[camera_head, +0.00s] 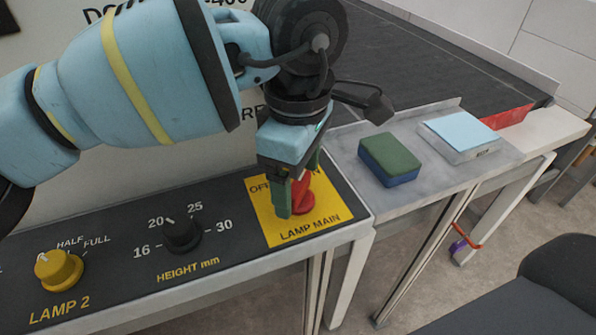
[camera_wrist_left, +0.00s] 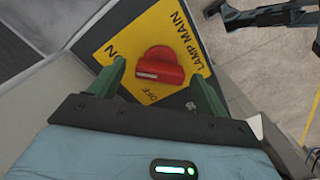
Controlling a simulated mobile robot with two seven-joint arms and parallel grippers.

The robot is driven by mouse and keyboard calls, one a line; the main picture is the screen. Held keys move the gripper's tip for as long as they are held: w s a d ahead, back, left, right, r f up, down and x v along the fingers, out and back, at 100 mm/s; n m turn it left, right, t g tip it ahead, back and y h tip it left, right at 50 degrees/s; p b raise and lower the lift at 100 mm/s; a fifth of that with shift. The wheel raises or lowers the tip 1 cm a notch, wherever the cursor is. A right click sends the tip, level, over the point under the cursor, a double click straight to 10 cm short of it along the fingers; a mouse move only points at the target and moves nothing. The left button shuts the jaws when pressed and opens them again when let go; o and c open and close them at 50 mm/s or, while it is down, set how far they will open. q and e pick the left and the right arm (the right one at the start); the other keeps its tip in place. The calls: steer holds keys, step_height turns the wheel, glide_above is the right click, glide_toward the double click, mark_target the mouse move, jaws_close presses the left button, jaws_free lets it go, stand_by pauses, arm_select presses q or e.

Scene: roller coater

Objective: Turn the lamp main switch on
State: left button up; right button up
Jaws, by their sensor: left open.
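The lamp main switch is a red rotary knob (camera_head: 301,191) on a yellow plate (camera_head: 332,211) marked LAMP MAIN, at the right end of the black control panel. In the left wrist view the red knob (camera_wrist_left: 160,67) shows whole, with a pale line at the left end of its bar. The words ON and OFF are printed on the yellow plate (camera_wrist_left: 183,27). My left gripper (camera_head: 293,198) points down at the knob, and its green fingers (camera_wrist_left: 159,78) are open, one on each side. I cannot tell whether they touch it.
A yellow LAMP 2 knob (camera_head: 59,270) and a black HEIGHT knob (camera_head: 182,234) sit left on the panel. A green and blue sponge (camera_head: 389,159) and a light blue pad (camera_head: 461,132) lie on the grey ledge (camera_head: 420,190) at right. A dark seat (camera_head: 540,300) stands lower right.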

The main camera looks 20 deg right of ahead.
mark_target(298, 183)
arm_select(q)
steer(key=shift+r, duration=0.1)
step_height(298, 183, up, 8)
steer(key=shift+f, duration=0.15)
stand_by(0.6)
